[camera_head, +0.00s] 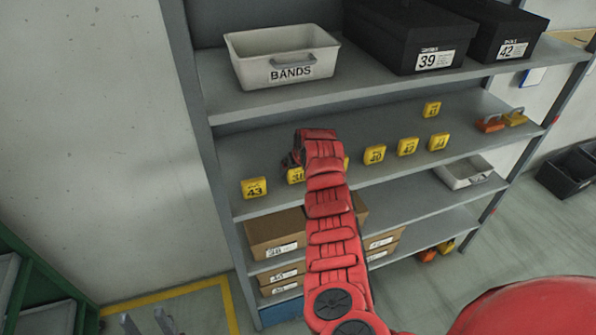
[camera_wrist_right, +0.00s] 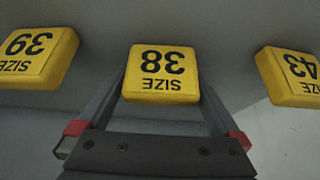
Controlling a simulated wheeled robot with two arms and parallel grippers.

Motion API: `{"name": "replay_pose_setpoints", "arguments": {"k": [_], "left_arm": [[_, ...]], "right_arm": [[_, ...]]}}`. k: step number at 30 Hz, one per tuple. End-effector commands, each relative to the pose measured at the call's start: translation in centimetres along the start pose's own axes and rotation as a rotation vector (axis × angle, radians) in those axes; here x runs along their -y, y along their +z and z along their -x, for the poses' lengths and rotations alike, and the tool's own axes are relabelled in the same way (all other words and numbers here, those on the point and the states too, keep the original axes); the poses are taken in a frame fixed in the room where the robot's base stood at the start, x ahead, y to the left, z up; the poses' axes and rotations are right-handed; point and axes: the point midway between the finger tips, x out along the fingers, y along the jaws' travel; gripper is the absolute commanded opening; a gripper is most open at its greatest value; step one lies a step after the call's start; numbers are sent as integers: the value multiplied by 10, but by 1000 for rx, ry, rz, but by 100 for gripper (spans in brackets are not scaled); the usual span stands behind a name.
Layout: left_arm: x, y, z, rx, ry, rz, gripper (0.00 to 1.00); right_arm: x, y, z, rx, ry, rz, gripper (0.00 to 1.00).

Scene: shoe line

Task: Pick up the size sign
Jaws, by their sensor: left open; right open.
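Several yellow size signs stand on the middle shelf. The size 38 sign (camera_head: 295,176) is partly hidden behind my right arm in the head view. In the right wrist view the size 38 sign (camera_wrist_right: 161,74) is centred, its print upside down. My right gripper (camera_wrist_right: 163,92) is open, with one finger towards each side of this sign; I cannot tell whether they touch it. The size 39 sign (camera_wrist_right: 38,58) and size 43 sign (camera_wrist_right: 290,76) flank it. The size 43 sign (camera_head: 254,188) also shows in the head view.
More yellow signs, such as size 40 (camera_head: 374,154), stand to the right. A grey BANDS bin (camera_head: 285,70) and black boxes (camera_head: 410,45) are on the shelf above. Cardboard boxes (camera_head: 275,228) sit below. The shelf's left post (camera_head: 193,95) is near the size 43 sign.

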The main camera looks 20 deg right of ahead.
Motion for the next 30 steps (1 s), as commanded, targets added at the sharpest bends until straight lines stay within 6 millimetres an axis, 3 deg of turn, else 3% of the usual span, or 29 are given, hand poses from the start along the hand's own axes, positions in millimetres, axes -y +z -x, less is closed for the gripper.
{"name": "replay_pose_setpoints", "arguments": {"k": [9,21,30], "left_arm": [[0,0,-1,0,0,0,50],[0,0,-1,0,0,0,50],[0,0,2,0,0,0,50]], "right_arm": [[0,0,-3,0,0,1,100],[0,0,-3,0,0,1,31],[0,-1,-2,-1,0,1,31]]}}
